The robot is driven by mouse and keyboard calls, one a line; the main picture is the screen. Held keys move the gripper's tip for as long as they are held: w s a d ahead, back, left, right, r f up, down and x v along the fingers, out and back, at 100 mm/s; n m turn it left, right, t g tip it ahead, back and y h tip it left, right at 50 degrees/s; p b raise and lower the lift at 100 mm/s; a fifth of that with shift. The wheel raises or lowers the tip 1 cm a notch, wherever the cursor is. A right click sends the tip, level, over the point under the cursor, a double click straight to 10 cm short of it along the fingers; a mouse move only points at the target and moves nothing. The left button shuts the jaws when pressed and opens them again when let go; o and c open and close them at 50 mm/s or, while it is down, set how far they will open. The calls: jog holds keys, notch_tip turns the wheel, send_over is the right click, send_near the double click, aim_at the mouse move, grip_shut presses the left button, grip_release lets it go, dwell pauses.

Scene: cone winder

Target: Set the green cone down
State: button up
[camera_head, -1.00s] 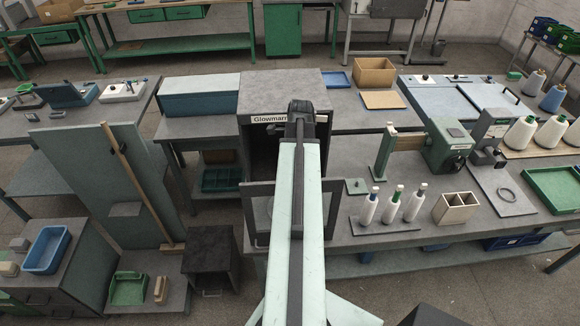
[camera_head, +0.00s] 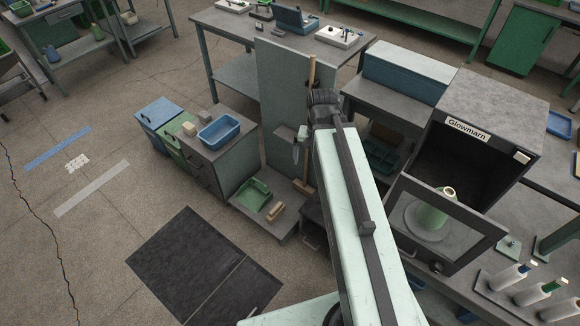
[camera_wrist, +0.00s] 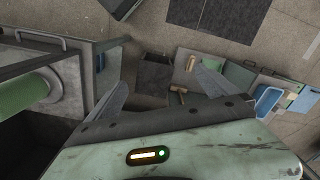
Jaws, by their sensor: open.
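The green cone (camera_head: 430,213) stands upright on a pale round base at the dark-fronted Glowmarn cabinet (camera_head: 490,110). No finger touches the cone.
A tall grey panel (camera_head: 282,100) with a wooden pole stands near my arm's end. A green tray (camera_head: 250,195) and a blue bin (camera_head: 218,130) are left of it. Floor at left is open, with a black mat (camera_head: 205,265).

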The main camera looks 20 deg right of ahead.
jog(key=a+n, duration=0.4)
jog(key=a, duration=0.5)
jog(key=shift+n, duration=0.3)
jog(key=shift+o, duration=0.3)
jog(key=shift+a+n, duration=0.25)
jog(key=shift+n, duration=0.25)
